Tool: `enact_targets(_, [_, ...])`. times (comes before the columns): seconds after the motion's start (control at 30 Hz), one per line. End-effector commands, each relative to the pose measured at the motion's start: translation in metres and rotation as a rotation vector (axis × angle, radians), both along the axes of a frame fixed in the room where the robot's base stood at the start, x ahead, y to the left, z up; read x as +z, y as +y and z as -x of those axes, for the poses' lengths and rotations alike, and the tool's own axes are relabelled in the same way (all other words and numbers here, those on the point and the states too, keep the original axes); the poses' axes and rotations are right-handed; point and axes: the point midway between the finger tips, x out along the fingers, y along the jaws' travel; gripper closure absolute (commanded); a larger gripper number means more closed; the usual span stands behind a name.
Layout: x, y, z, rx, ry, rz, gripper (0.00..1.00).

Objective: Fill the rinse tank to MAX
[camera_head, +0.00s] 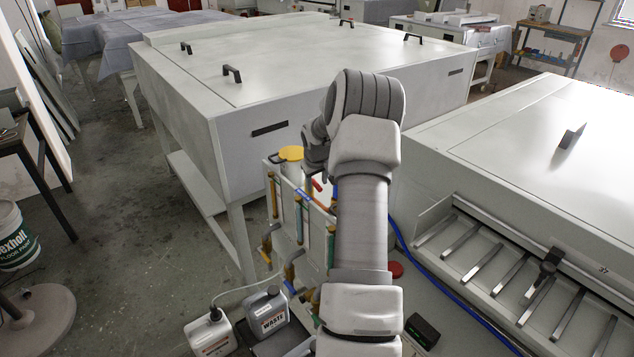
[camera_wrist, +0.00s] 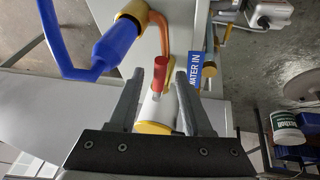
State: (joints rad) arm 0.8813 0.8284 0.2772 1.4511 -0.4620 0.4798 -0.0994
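In the wrist view my gripper (camera_wrist: 171,70) is open, its two dark fingers apart. A red valve handle (camera_wrist: 160,75) stands between and just beyond the fingertips; contact cannot be told. The handle sits near an orange pipe (camera_wrist: 158,40) and a blue "WATER IN" label (camera_wrist: 194,75). In the head view the red handle (camera_head: 318,185) shows beside my arm, which hides part of the gripper. Upright sight tubes (camera_head: 299,220) line the front of the white tank unit (camera_head: 288,187). Which tube belongs to the rinse tank, its MAX mark and its level cannot be read.
A blue hose (camera_wrist: 85,60) ends at the pipe fitting. In the head view a large white cabinet (camera_head: 270,80) stands behind, and a roller processor (camera_head: 520,150) is at right. A waste jug (camera_head: 267,312) and another white jug (camera_head: 210,335) stand low in front.

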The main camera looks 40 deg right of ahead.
Motion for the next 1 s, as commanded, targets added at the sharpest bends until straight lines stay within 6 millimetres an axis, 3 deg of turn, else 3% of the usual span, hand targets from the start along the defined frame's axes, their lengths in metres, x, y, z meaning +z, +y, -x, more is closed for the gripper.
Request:
enact_targets(0.27, [0.001,0.0,0.0,0.001,-0.001,0.001,0.49])
enact_targets(0.43, [0.013,0.003,0.004,0.001,-0.001,0.002,0.49])
enact_targets(1.0, [0.122,0.037,0.041,-0.001,-0.002,0.004,0.49])
